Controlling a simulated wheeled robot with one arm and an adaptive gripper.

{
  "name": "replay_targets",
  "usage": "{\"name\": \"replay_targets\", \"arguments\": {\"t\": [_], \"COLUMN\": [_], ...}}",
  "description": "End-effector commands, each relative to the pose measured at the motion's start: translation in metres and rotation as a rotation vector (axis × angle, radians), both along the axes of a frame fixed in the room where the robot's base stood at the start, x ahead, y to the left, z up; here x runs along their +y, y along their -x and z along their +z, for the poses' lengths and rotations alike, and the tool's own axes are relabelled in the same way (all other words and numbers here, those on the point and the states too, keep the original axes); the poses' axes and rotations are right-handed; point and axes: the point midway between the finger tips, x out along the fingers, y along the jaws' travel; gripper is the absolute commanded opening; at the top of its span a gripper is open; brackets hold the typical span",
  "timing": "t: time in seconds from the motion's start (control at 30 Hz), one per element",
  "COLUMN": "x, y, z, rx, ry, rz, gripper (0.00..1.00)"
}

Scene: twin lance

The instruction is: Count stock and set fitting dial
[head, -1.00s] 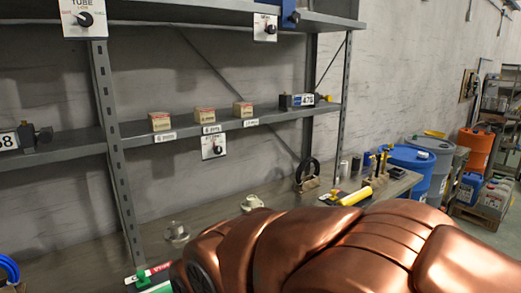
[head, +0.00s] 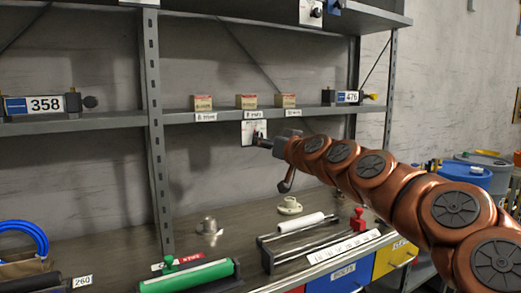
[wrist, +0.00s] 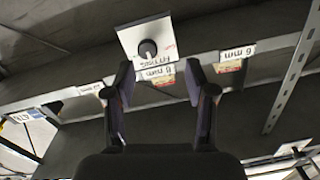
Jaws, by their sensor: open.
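The white fitting dial plate (head: 254,132) hangs below the shelf edge. Its dark round knob (wrist: 148,49) with a pale mark shows in the wrist view. My gripper (wrist: 158,72) is open and empty, with the plate and knob ahead of and between its fingers, apart from them. In the head view its tip covers part of the dial. Three small cardboard boxes stand on the shelf above: left (head: 203,102), middle (head: 246,101) and right (head: 285,100). Each has a white label on the shelf edge below it. The wrist view is tilted, nearly upside down.
The grey shelf (head: 185,117) and its upright (head: 153,120) are close by. Numbered units 358 (head: 45,104) and 476 (head: 347,97) stand on it. The bench below holds a green roller (head: 187,277), a white roller (head: 301,223) and small metal fittings.

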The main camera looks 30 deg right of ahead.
Motion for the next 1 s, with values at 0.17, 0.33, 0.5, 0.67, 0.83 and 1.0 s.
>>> {"name": "replay_targets", "arguments": {"t": [0.17, 0.33, 0.5, 0.67, 0.83, 1.0], "x": [-0.021, -0.021, -0.022, -0.023, -0.024, -0.024], "y": [-0.003, -0.021, -0.045, -0.062, -0.073, -0.076], "z": [0.002, 0.003, 0.003, 0.003, 0.003, 0.003], "rx": [-0.025, -0.024, -0.022, -0.022, -0.023, -0.023], "ry": [-0.004, -0.004, -0.004, -0.004, -0.004, -0.003], "rz": [-0.039, -0.035, -0.034, -0.034, -0.034, -0.034], "gripper": [0.55, 0.55, 0.55, 0.55, 0.55, 0.55]}}
